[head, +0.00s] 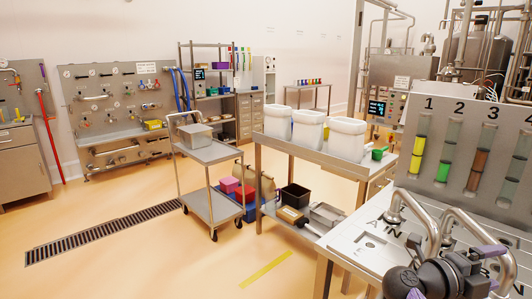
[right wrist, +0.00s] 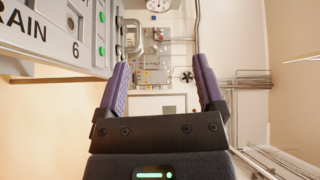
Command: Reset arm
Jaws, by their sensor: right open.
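My right gripper (head: 454,272) is at the lower right of the head view, by the front of the metal station with curved steel pipes. In the right wrist view its two purple fingers (right wrist: 162,88) stand wide apart with nothing between them. A panel marked "RAIN" and "6" (right wrist: 60,35), with green lights, is at the upper left of that view, close to the left finger. In the head view a curved steel pipe (head: 425,222) rises from the station top close to the gripper. My left gripper is not in view.
The numbered panel (head: 413,125) with coloured tubes stands behind the pipes. White bins (head: 345,138) stand on a steel table to its left. A steel cart (head: 214,153) stands further left. The floor (head: 150,265) at front left is clear, apart from a drain grate (head: 103,232).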

